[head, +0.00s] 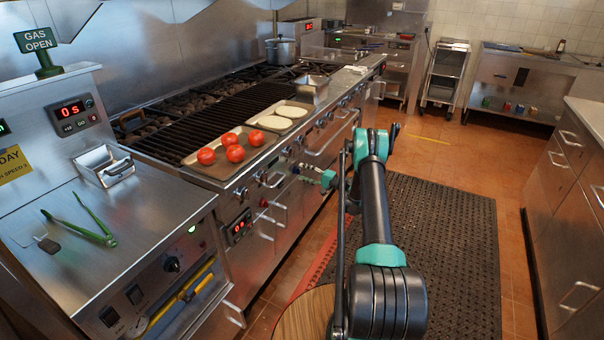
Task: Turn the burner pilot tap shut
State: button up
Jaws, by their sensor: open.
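The burner pilot tap cannot be made out for certain; small fittings line the grill's steel front panel, including a red knob (265,203). My gripper (304,173) is small in the head view, at the grill front below the row of control knobs (305,136). It points left toward the panel and is open. Its teal wrist shows just right of it. I cannot tell whether the fingers touch anything. My arm's upper part and a dark upright bar hide some of the panel to the right.
The char grill (207,114) carries a tray (205,170) of tomatoes and another with pale flat pieces (280,117). A green "GAS OPEN" sign (36,40) stands at far left. Tongs (85,222) lie on the left counter. A dark mat (445,235) covers the aisle.

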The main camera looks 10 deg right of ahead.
jog(key=v, duration=1)
jog(key=shift+s+d, duration=0.1)
jog(key=s+a+r+n+g+h, duration=0.25)
jog(key=a+r, duration=0.35)
jog(key=r, duration=0.4)
jog(key=s+a+r+g+h, duration=0.35)
jog(key=s+r, duration=0.45)
jog(key=s, duration=0.4)
jog(key=s+d+n+h, duration=0.1)
jog(key=s+h, duration=0.3)
jog(key=s, duration=1.3)
jog(key=s+d+n+h, duration=0.2)
jog(key=s+n+h, duration=0.2)
jog(key=s, duration=1.3)
jog(key=shift+s+d+h, duration=0.2)
jog(key=shift+d+h, duration=0.05)
jog(key=shift+h, duration=0.05)
